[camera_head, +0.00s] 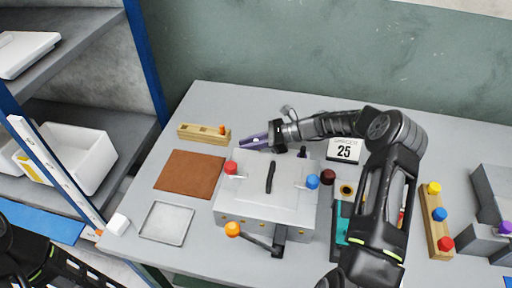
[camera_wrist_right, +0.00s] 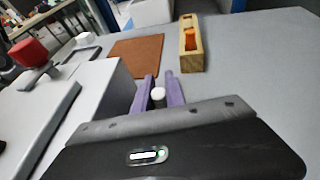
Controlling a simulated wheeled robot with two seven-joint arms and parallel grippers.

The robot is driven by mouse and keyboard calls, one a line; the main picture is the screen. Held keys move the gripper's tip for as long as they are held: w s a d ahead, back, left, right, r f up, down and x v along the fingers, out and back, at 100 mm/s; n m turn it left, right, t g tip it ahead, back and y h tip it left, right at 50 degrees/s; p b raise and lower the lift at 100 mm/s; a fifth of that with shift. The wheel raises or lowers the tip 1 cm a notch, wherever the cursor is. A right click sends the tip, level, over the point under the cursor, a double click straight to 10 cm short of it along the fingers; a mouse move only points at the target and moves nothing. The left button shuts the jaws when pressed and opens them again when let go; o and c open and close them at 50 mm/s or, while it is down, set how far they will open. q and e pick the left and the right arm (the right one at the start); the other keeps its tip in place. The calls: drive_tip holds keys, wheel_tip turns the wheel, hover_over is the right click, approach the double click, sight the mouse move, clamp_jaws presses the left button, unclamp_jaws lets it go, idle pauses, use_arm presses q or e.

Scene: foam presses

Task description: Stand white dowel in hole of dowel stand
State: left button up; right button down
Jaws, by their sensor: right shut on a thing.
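My right gripper (camera_head: 252,141) has purple fingers and is left of the arm, behind the press. In the right wrist view the gripper (camera_wrist_right: 161,88) is shut on the white dowel (camera_wrist_right: 158,94), whose round white end shows between the fingers. The wooden dowel stand (camera_head: 196,131) lies left of the fingers near the table's back edge. It also shows beyond the fingertips in the wrist view (camera_wrist_right: 190,63), apart from the dowel. An orange dowel (camera_head: 222,130) sits in it at its right end. My left gripper is out of view; only dark arm parts show at lower left.
The grey press (camera_head: 245,217) with red, blue and orange knobs stands close in front of my right gripper. A brown mat (camera_head: 190,174) and a shallow tray (camera_head: 167,222) lie left of it. A calendar (camera_head: 344,150) stands right. A shelf (camera_head: 72,118) is beyond the left edge.

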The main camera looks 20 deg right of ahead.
drive_tip(key=shift+r+p, duration=0.4)
drive_tip(key=shift+r, duration=0.2)
wheel_tip(320, 180, up, 9)
drive_tip(key=p, duration=0.1)
drive_tip(key=shift+f, duration=0.1)
idle(0.5)
